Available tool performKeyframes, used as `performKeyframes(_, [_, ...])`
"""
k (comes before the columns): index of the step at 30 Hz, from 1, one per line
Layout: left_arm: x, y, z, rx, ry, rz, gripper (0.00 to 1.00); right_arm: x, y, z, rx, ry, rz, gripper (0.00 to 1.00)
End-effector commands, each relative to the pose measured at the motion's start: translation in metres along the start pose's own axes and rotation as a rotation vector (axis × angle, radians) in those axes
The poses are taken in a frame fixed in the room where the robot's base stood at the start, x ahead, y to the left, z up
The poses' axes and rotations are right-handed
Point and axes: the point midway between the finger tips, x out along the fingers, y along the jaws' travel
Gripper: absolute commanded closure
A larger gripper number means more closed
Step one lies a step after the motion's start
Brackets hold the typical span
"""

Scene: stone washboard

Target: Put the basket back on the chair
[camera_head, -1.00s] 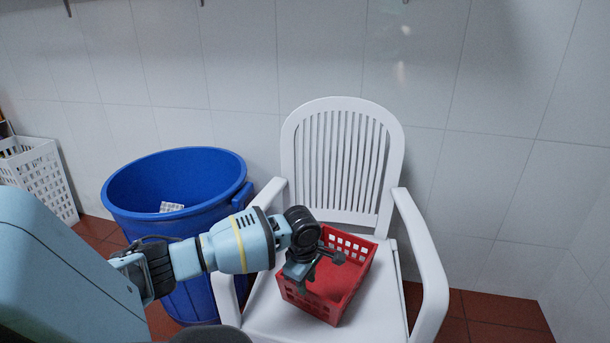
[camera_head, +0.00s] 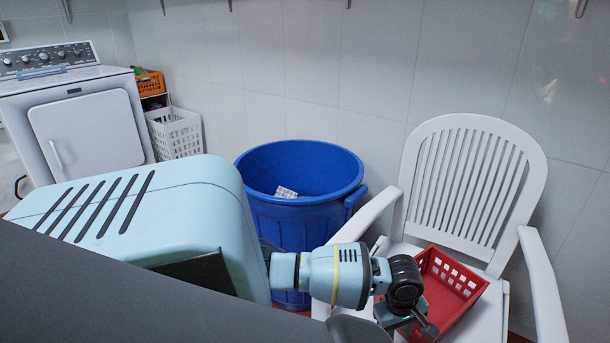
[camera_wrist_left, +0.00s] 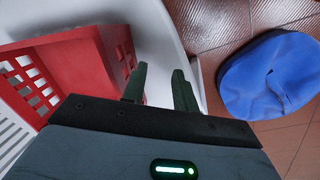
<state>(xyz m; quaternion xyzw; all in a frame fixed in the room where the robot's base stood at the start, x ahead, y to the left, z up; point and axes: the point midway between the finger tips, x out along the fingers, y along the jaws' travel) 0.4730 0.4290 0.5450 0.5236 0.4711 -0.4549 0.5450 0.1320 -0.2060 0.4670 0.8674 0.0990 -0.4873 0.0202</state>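The red basket (camera_head: 462,278), with square holes in its wall, sits on the seat of the white chair (camera_head: 470,190) in the head view. My left gripper (camera_head: 420,325) is at the basket's front left and covers part of it. In the left wrist view the basket's red wall (camera_wrist_left: 75,70) is to the left of the fingers. The fingers of my left gripper (camera_wrist_left: 160,88) are apart, with only the white chair showing between them. Whether a finger touches the basket wall is unclear. My right gripper is not in view.
A large blue bin (camera_head: 300,170) stands left of the chair, close to its armrest. A white crate (camera_head: 175,133), an orange crate (camera_head: 150,84) and a white washing machine (camera_head: 85,120) stand further left by the tiled wall.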

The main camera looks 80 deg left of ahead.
Motion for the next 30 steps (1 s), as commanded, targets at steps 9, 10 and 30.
performKeyframes(9, [0.084, -0.123, 0.099, 0.613, -0.1, 0.126, 0.71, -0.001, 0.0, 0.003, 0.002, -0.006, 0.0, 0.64])
performKeyframes(10, [0.088, -0.135, 0.107, 0.667, -0.104, 0.142, 0.71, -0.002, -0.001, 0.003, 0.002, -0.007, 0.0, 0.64])
performKeyframes(30, [0.043, -0.346, 0.208, 1.63, 0.145, 0.421, 0.71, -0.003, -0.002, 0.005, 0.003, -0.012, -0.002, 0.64])
